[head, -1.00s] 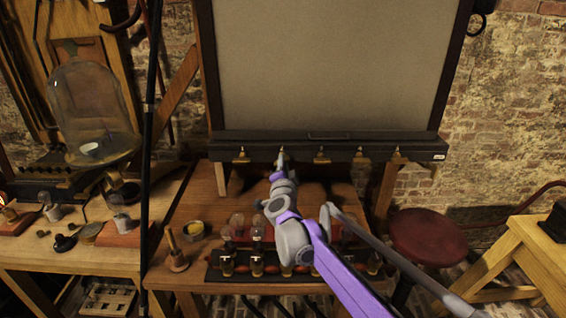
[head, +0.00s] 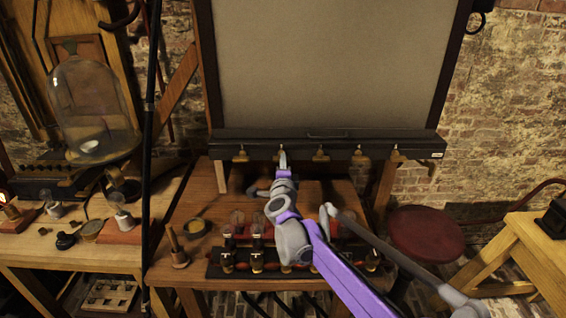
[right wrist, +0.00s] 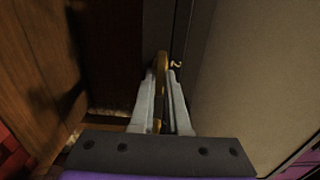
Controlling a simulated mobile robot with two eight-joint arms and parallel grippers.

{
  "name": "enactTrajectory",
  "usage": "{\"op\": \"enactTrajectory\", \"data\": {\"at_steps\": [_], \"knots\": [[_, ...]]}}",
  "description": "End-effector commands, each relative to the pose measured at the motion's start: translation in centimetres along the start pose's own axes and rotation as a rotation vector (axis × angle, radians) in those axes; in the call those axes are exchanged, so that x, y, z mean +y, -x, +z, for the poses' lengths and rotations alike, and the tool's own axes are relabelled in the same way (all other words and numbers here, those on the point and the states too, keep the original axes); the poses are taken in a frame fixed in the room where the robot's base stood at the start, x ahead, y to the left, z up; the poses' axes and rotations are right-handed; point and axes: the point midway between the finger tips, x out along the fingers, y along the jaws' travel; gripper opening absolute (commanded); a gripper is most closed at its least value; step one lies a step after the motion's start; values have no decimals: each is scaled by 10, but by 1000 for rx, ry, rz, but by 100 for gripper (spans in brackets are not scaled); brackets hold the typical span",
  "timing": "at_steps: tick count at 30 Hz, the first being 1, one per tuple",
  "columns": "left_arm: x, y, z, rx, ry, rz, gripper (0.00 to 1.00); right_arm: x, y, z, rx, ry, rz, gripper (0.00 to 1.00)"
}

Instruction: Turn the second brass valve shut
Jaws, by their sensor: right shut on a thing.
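A row of several brass valves hangs under the black bar at the foot of the large grey panel. The leftmost valve (head: 241,154) hangs down clear of my arm. My right gripper (head: 283,160) reaches up to the second brass valve (head: 282,149) from the left and mostly covers it. In the right wrist view, the gripper's two grey fingers (right wrist: 164,100) are closed on either side of this brass valve (right wrist: 160,75). How far the valve is turned is hard to tell. My left gripper is out of view.
The wooden table (head: 190,252) under the panel holds a rack of glass jars (head: 237,222) and a wooden-handled tool (head: 177,247). A bell jar (head: 92,112) stands on the left bench. A red stool (head: 427,235) stands at right.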

Motion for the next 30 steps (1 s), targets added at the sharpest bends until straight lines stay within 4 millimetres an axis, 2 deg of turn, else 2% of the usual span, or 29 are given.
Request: {"op": "enactTrajectory", "data": {"at_steps": [10,11,15,25,30], "knots": [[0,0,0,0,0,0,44,0,0,0,0,-5,0,0],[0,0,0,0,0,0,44,0,0,0,0,-4,0,17],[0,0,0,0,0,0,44,0,0,0,0,-4,0,42],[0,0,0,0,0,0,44,0,2,0,0,-3,0,44],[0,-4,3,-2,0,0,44,1,21,1,-1,-4,1,44]]}}
